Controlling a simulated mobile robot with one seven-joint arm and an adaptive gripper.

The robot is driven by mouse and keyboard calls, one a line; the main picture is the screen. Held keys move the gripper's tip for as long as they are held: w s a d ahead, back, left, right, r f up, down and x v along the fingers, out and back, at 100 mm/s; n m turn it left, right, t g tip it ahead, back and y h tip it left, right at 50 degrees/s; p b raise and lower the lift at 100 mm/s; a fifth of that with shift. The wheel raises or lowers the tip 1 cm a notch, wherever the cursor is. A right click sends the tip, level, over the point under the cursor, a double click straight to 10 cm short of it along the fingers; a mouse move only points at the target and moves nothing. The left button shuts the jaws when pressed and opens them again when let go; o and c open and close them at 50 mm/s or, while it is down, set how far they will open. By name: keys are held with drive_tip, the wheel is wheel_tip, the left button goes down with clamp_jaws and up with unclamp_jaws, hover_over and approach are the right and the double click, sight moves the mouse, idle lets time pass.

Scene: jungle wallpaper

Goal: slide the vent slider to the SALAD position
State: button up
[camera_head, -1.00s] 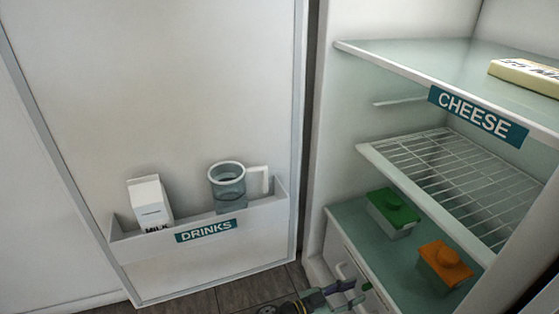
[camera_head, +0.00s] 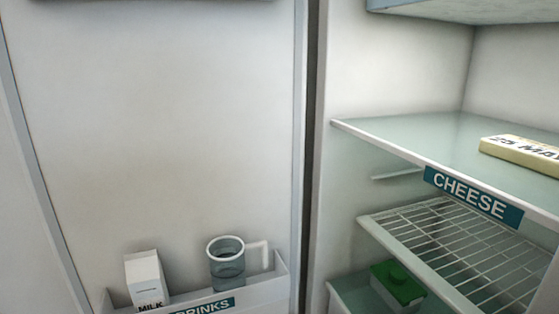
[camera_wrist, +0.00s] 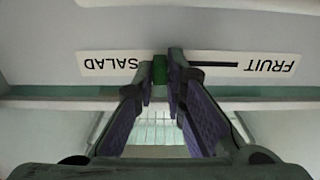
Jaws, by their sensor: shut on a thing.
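In the wrist view, the green vent slider (camera_wrist: 159,70) sits between the two fingers of my gripper (camera_wrist: 162,74), which is shut on it. The label strip (camera_wrist: 88,66) reads upside down, with SALAD on the left and FRUIT on the right. The slider is close beside the word SALAD. A dark slot (camera_wrist: 215,65) runs from the fingers toward FRUIT. The fingers hide part of the strip and any slot left of the slider. My gripper is out of the head view.
In the head view, the open door's DRINKS bin (camera_head: 278,284) holds a milk carton (camera_head: 147,280) and a clear jug (camera_head: 228,268). The CHEESE shelf (camera_head: 400,135) bears a yellow packet (camera_head: 520,153). Below are a wire rack (camera_head: 440,235) and a green-lidded box (camera_head: 398,283).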

clamp_jaws()
drive_tip(key=shift+s, duration=0.15)
drive_tip(key=shift+s+d+p, duration=0.15)
drive_tip(key=shift+s+p, duration=0.15)
drive_tip(key=shift+p, duration=0.15)
drive_tip(key=o, duration=0.8)
unclamp_jaws()
drive_tip(key=shift+p+v, duration=0.55)
drive_tip(key=shift+v, duration=2.5)
drive_tip(key=shift+r, duration=0.1)
